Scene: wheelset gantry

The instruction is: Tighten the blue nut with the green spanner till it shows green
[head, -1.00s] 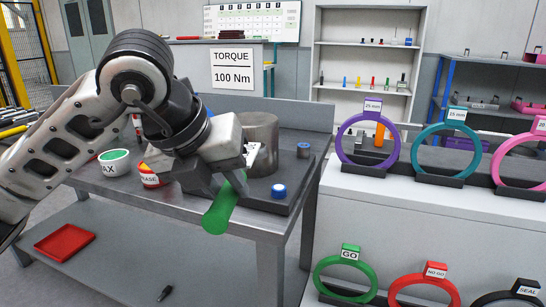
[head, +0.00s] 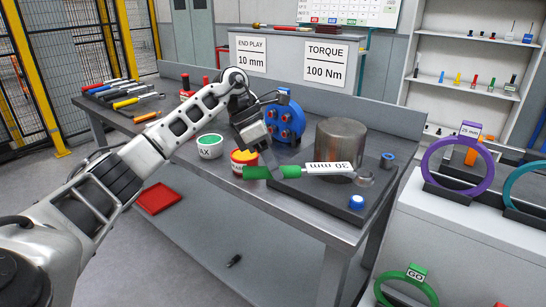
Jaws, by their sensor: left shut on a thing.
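The green spanner has a green handle (head: 270,173), a pale shank marked 30 mm and a grey ring end at the right. My left gripper (head: 267,160) is shut on its handle, and the spanner extends to the right across the front of the grey metal cylinder. A small blue nut-like piece (head: 357,202) with a pale top sits near the plate's front right corner. The ring end appears behind it, apart from it in the picture. Another small blue-topped piece (head: 388,159) stands at the plate's back right. My right gripper is not in view.
The grey cylinder (head: 341,142) stands on the dark plate (head: 318,196). A blue disc with red studs (head: 288,122) stands behind my gripper. A green-labelled tub (head: 209,147) and a red-and-yellow tub (head: 243,158) are nearby. Ring gauges stand on the right-hand cabinet.

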